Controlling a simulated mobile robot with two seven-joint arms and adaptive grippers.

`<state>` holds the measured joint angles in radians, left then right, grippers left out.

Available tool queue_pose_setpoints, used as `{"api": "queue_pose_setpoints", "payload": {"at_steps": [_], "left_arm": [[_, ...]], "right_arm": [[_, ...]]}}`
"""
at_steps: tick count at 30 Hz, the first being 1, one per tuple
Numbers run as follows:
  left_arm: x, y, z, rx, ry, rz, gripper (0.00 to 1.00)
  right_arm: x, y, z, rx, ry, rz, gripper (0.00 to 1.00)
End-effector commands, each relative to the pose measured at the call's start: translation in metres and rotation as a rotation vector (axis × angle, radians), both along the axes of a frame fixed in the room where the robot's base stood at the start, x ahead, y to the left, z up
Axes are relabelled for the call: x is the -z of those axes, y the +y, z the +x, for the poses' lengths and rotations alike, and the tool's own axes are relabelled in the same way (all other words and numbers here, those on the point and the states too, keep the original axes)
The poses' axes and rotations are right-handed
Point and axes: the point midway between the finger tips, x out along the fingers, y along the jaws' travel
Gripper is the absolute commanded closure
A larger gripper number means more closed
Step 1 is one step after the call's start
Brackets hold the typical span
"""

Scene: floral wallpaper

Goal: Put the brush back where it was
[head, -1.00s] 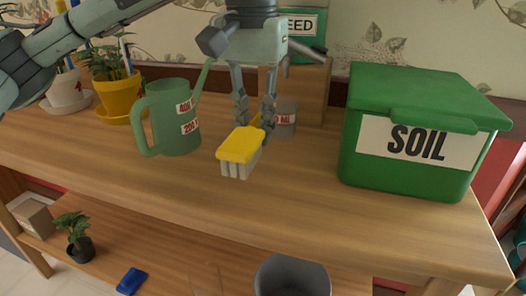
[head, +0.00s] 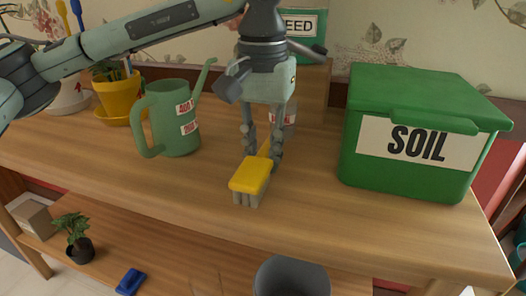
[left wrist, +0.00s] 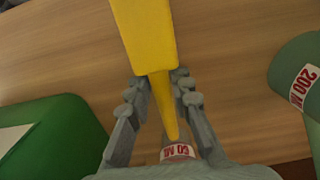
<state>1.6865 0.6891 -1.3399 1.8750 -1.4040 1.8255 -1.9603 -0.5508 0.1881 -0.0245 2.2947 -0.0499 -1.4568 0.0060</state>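The brush (head: 251,174) has a yellow back and pale bristles that point down. My left gripper (head: 263,158) is shut on its handle near the head, with the fingers pointing down. In the left wrist view the yellow brush (left wrist: 145,38) runs between the two fingers of the gripper (left wrist: 159,80). The brush is over the wooden table (head: 320,215), left of the green SOIL box. I cannot tell whether the bristles touch the tabletop. My right gripper is not in view.
The green SOIL box (head: 415,90) stands right, the green watering can (head: 172,120) left. A labelled measuring cup (head: 290,116) and a SEED container (head: 303,22) on a wooden block are behind the gripper. A grey bucket (head: 291,278) is below the front edge. The tabletop front is clear.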

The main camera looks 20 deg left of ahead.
Motion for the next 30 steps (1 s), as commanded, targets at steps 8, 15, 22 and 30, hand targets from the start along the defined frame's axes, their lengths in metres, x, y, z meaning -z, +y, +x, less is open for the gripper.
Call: {"api": "queue_pose_setpoints", "payload": {"at_steps": [8, 15, 22, 30], "left_arm": [[-0.001, 0.0, 0.0, 0.0, 0.0, 0.0, 0.61], [-0.006, 0.0, 0.0, 0.0, -0.001, 0.0, 0.61], [-0.047, -0.001, 0.0, -0.001, -0.004, -0.002, 0.61], [-0.103, 0.0, -0.001, 0.0, -0.002, 0.0, 0.61]], "right_arm": [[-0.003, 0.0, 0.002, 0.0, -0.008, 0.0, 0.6], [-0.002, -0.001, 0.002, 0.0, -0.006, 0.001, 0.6], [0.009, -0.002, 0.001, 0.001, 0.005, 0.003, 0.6], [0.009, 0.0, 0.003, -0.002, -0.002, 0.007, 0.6]]}}
